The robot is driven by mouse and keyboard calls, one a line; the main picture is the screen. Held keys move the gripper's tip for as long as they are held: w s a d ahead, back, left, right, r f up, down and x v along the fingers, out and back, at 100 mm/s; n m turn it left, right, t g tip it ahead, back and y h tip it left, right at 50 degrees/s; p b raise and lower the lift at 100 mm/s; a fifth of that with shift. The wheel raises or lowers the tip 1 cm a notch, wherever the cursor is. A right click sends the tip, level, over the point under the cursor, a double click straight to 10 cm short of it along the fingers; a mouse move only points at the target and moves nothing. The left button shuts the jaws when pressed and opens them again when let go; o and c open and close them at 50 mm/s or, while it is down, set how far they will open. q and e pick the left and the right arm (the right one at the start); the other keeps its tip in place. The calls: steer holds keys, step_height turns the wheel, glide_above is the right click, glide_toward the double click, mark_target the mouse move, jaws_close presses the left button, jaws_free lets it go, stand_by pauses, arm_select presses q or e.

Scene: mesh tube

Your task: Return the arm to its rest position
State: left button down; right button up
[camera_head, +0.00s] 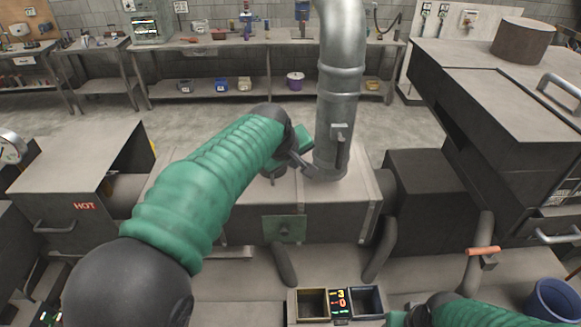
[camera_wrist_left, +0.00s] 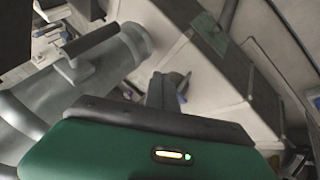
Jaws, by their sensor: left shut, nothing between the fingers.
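My green left arm reaches from the lower left of the head view to the middle of the scene. My left gripper (camera_head: 303,163) is shut and empty, just left of the silver vertical pipe (camera_head: 342,75) and its lever handle (camera_head: 340,145). I cannot tell whether it touches the pipe. In the left wrist view the closed fingers (camera_wrist_left: 167,92) point at a pale box surface, with the pipe (camera_wrist_left: 75,88) and its handle (camera_wrist_left: 85,50) to the left. Part of my green right arm shows at the lower right of the head view; its gripper does not show.
A grey box (camera_head: 345,205) stands under the pipe. A "HOT" box (camera_head: 70,165) is at the left and a large dark cabinet (camera_head: 500,95) at the right. Two small bins (camera_head: 311,303) flank a red display in front. A blue bucket (camera_head: 553,303) stands lower right.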

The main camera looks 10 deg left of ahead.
arm_select(q)
steer(key=s+a+f+m+g+b, duration=0.1)
steer(key=s+a+f+b, duration=0.2)
steer(key=f, duration=0.4)
steer(key=s+a+f+m+b, duration=0.1)
steer(key=s+a+f+b, duration=0.15)
steer(key=s+f, duration=0.3)
steer(key=s+a+f+m+g+b, duration=0.1)
steer(key=s+a+f+b, duration=0.15)
steer(key=f, duration=0.45)
steer(key=s+a+f+m+g+b, duration=0.1)
steer(key=s+f+m+b, duration=0.1)
steer(key=s+f, duration=0.5)
steer(key=s+a+f+m+g+y+b, duration=0.1)
steer(key=s+a+f+m+b, duration=0.1)
steer(key=s+f, duration=0.6)
steer(key=s+b, duration=0.1)
steer(key=s, duration=0.2)
steer(key=shift+s+a+f+g+b, duration=0.2)
steer(key=shift+f+g+b, duration=0.1)
steer(key=shift+b, duration=0.1)
steer(key=shift+a, duration=0.15)
